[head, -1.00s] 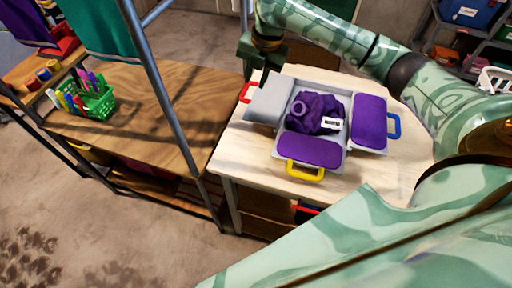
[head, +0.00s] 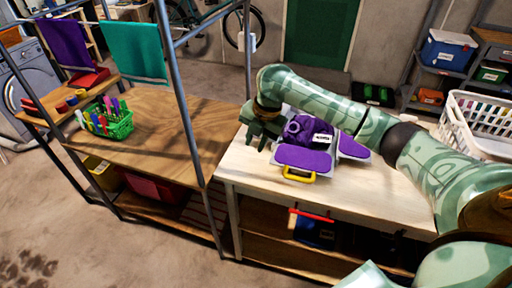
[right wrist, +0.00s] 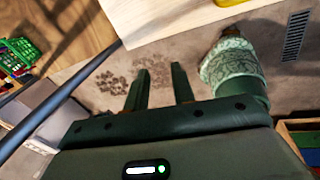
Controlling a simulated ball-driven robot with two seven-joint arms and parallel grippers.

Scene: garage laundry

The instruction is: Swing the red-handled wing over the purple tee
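The purple tee (head: 306,130) lies bunched on the middle of the folding board, with a white label showing. A purple-topped wing with a yellow handle (head: 299,175) lies flat at the board's near side.
The pale wooden table (head: 390,190) has bare top in front of the board. A metal rack post (head: 185,100) stands left of it. A green basket of pens (head: 108,120) sits on the left shelf. A white laundry basket (head: 475,125) stands at the right.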

